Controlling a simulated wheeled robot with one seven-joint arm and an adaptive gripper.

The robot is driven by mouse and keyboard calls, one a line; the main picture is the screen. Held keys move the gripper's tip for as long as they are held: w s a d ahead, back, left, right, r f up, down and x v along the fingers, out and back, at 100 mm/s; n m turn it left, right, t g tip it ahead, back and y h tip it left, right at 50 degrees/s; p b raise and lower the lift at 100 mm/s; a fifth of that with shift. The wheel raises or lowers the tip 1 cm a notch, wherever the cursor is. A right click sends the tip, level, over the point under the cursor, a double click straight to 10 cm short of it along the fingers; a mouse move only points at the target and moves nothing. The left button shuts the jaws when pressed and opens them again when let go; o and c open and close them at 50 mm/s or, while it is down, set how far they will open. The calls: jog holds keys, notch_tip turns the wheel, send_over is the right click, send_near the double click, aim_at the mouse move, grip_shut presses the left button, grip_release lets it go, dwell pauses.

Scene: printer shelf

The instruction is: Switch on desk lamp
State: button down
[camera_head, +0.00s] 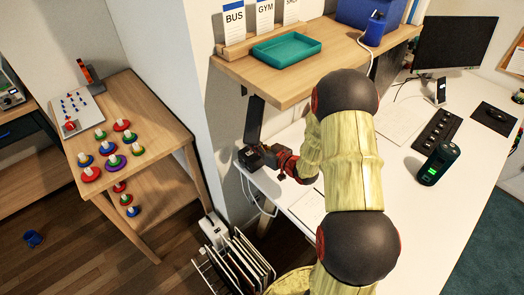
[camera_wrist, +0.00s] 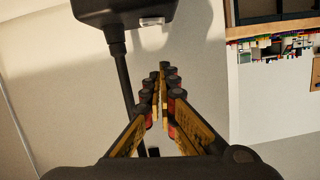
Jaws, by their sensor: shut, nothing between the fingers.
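The desk lamp shows in the wrist view as a black head (camera_wrist: 125,10) at the top on a thin black stem (camera_wrist: 118,65). A small pale rectangle (camera_wrist: 152,21) sits on the lower edge of the head; I cannot tell whether it is the switch. No glow shows. In the head view a dark upright part (camera_head: 254,120), probably the lamp, stands under the wooden shelf. My gripper (camera_head: 250,157) is at the desk's left end, below that part. In the wrist view my gripper (camera_wrist: 163,80) is shut and empty, right of the stem and below the head, apart from the head.
The wooden shelf (camera_head: 290,85) with a teal tray (camera_head: 286,48) overhangs the lamp area. A white wall lies close on the left.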

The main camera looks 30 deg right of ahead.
aim_at(250, 153)
jog(key=f, duration=0.1)
jog(key=f+b, duration=0.1)
jog(key=f, duration=0.1)
jog(key=shift+a+f, duration=0.2)
jog(key=shift+f, duration=0.3)
jog(key=shift+a, duration=0.1)
